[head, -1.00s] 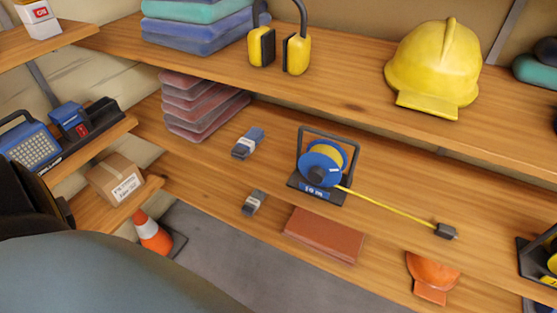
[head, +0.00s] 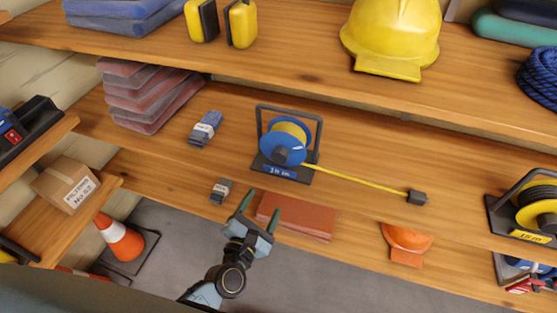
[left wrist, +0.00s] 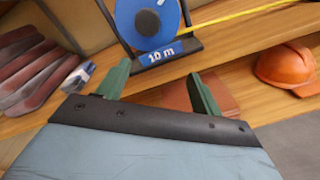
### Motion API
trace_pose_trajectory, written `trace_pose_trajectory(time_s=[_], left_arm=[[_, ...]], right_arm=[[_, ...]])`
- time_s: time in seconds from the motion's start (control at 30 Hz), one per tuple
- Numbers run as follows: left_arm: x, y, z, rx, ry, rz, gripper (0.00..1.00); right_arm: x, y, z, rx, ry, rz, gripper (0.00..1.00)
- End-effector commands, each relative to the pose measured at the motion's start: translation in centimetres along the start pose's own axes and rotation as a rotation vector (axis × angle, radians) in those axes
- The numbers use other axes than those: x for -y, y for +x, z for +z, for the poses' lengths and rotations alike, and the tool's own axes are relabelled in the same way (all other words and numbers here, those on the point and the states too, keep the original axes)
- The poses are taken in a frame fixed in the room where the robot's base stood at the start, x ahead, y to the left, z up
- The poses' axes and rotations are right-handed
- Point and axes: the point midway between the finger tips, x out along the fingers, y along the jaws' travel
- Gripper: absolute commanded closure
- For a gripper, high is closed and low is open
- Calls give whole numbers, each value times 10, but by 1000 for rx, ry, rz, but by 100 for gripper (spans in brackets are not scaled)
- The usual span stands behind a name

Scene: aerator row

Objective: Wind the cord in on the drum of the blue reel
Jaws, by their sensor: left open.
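The blue reel (head: 283,143) stands upright in a dark frame on the middle shelf, with yellow cord on its drum. Its label reads "10 m" in the left wrist view, where the reel (left wrist: 148,22) is at the top. The yellow cord (head: 360,178) runs out to the right along the shelf to a dark plug (head: 417,197). My left gripper (head: 261,208) is open and empty, in front of the shelf edge and below the reel. Its green fingers (left wrist: 160,85) point toward the reel, apart from it. My right gripper is not in view.
A red-brown flat block (head: 298,215) lies below the reel, near the gripper. Small grey packs (head: 205,129) lie left of the reel. A black-framed yellow reel (head: 530,205) stands far right. An orange helmet (head: 406,242) is at lower right. The upper shelf holds a yellow helmet (head: 391,38).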

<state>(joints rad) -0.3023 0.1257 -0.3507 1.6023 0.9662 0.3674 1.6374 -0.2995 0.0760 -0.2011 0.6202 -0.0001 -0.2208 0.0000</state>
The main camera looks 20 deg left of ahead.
Motion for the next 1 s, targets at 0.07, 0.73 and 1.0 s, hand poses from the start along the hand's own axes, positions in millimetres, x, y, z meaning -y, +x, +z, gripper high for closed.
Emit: trace_pose_trajectory(time_s=[0.07,0.73,1.0], left_arm=[[-12,3,16,28,-131,42,34],[-29,106,31,48,-232,70,34],[-30,134,31,47,-231,69,34]], right_arm=[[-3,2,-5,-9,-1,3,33],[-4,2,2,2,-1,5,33],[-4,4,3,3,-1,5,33]])
